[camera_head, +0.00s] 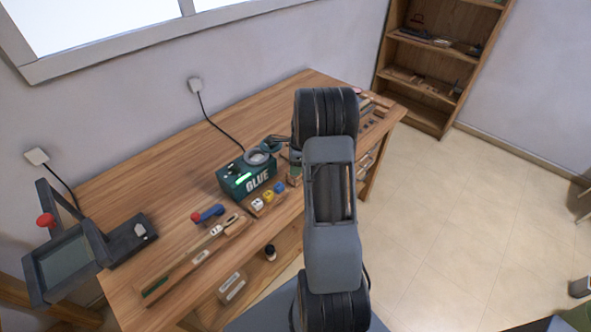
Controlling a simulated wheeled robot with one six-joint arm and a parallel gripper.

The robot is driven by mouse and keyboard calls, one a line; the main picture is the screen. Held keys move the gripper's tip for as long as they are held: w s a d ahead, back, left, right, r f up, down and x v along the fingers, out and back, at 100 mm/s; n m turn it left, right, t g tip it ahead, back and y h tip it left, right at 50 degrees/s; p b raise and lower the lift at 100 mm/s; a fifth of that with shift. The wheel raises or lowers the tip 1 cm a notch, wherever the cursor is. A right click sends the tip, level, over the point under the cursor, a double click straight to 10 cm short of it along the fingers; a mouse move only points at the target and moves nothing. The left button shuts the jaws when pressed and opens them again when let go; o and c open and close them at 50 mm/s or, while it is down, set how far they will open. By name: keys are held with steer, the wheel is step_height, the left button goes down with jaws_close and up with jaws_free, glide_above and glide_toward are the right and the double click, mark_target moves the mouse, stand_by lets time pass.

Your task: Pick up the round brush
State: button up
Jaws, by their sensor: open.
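I cannot make out a round brush for certain; it may be hidden behind my arm or too small to tell. My gripper (277,145) is just above and right of the glue box, small and partly hidden by my wrist. It is open, and I see nothing held in it. A small blue tool with a red end (208,214) lies left of the glue box.
Small white, yellow and blue pieces (268,195) sit before the glue box. Long wooden key parts (195,258) lie along the front edge. A dark device with a red knob (65,255) stands left. A wooden shelf (435,65) stands back right, beyond open floor.

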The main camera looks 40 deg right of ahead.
jaws_close()
stand_by(0.4)
steer(key=shift+r, duration=0.1)
